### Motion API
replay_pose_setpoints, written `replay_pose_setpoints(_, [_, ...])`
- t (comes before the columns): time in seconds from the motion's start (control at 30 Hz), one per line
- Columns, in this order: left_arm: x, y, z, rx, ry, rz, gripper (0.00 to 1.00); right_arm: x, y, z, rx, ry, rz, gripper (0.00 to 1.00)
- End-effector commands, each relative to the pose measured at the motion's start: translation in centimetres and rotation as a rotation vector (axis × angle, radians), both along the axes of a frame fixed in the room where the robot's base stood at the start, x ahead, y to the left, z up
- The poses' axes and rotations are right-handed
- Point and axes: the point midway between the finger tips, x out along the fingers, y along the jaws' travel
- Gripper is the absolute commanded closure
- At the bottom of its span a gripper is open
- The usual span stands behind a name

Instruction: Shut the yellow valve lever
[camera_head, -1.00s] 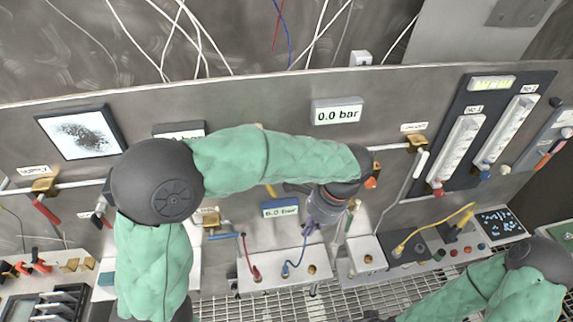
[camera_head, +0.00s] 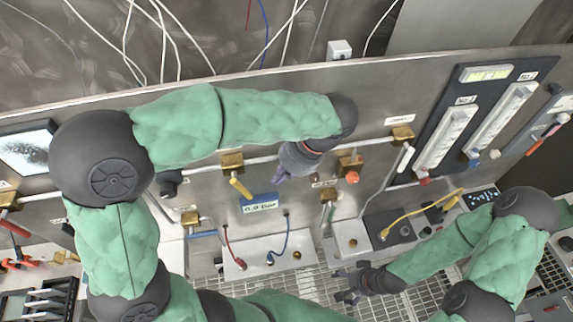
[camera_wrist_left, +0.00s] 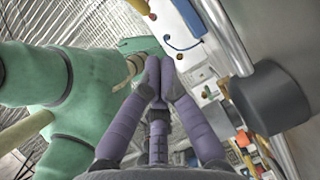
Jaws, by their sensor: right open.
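The yellow valve lever (camera_head: 240,187) hangs down and slightly right from a brass valve body (camera_head: 232,162) on the horizontal pipe, in the head view. My left gripper (camera_head: 279,179) is to the right of the lever, apart from it in the picture, pointing down and left. In the left wrist view its purple fingers (camera_wrist_left: 159,78) are closed together at the tips with nothing visible between them. I cannot make out the lever for certain in that view. My right gripper (camera_head: 346,288) is open and empty, low over the metal grating.
A brass valve with an orange knob (camera_head: 351,177) is just right of my left gripper. A blue-framed display (camera_head: 260,203) sits below the lever. Red and blue cables run to a white box (camera_head: 255,262) below. A dark cylinder (camera_wrist_left: 270,97) is close in the wrist view.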

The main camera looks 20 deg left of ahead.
Motion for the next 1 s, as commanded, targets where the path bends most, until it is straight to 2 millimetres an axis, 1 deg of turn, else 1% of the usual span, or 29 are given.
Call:
replay_pose_setpoints(0.1, [-0.3,1.1,-2.0,0.001,0.004,0.003,1.00,0.0,0.0,0.2,0.000,0.000,0.000,0.12])
replay_pose_setpoints(0.2, [-0.6,1.9,-3.5,0.001,0.003,0.004,1.00,0.0,0.0,0.3,0.000,0.001,0.000,0.12])
replay_pose_setpoints(0.3, [-1.1,3.3,-3.7,-0.002,0.001,0.004,1.00,0.0,0.0,0.7,0.000,0.001,0.000,0.12])
replay_pose_setpoints(0.5, [-1.6,4.8,-4.3,-0.002,0.001,0.002,1.00,0.0,0.0,1.0,0.000,0.000,0.000,0.12])
replay_pose_setpoints(0.63, [-1.7,5.1,-4.5,-0.001,0.000,0.000,1.00,0.0,0.0,1.0,0.000,0.000,0.000,0.12])
replay_pose_setpoints(1.0, [-1.7,5.1,-4.6,0.006,0.006,0.000,1.00,0.0,0.0,1.1,0.000,0.000,0.000,0.12])
